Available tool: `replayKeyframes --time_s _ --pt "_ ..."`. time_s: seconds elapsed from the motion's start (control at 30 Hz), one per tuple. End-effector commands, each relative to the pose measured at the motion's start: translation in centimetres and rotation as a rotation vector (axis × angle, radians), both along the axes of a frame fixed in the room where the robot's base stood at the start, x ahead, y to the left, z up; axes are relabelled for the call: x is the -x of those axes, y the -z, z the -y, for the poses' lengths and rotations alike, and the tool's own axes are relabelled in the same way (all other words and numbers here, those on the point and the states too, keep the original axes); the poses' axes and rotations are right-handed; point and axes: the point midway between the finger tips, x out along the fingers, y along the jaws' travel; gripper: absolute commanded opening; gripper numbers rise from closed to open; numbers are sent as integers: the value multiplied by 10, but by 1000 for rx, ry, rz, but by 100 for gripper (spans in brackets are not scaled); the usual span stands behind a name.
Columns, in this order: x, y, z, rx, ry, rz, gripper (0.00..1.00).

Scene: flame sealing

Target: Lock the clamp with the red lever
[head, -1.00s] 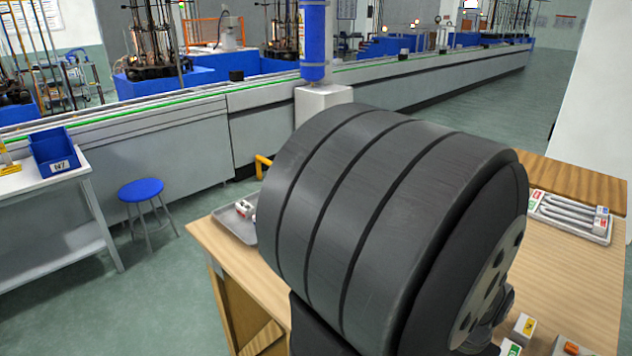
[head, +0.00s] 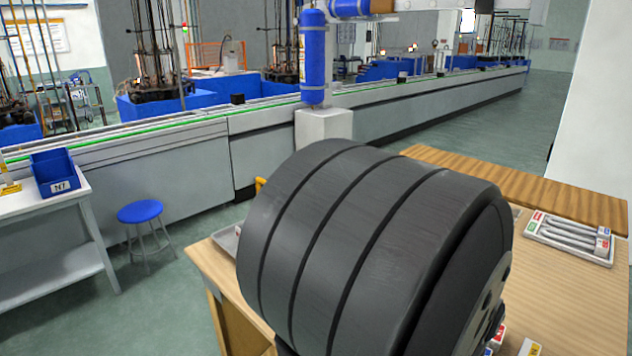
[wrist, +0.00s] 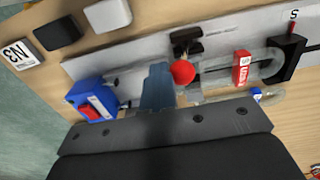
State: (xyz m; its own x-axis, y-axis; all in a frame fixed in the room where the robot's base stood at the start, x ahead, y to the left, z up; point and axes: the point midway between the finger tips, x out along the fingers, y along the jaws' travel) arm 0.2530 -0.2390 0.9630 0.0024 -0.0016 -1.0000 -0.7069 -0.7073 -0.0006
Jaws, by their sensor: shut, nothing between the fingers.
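The red ball knob of the lever (wrist: 183,73) shows near the middle of the wrist view. It sits just in front of the black clamp parts (wrist: 187,42) on a pale rail. My gripper (wrist: 159,72) shows as blue-grey fingers, shut and empty, just left of the red knob. I cannot tell whether the fingers touch it. The clamp's jaws are too blurred to tell whether they are locked. In the head view my own large dark arm link hides the clamp, the lever and the gripper.
Clear glass tubing with a red tag (wrist: 242,67) lies right of the knob, close to a black holder (wrist: 287,58). A blue block (wrist: 94,99) stands left of the fingers. A tray with grey rods (head: 570,238) lies at the table's right.

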Motion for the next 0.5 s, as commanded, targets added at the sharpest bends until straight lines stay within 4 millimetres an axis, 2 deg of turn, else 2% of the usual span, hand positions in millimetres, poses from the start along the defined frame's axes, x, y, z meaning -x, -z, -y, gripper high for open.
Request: replayKeyframes --time_s 0.5 --pt "-8 -1 -10 -4 -2 -4 0"
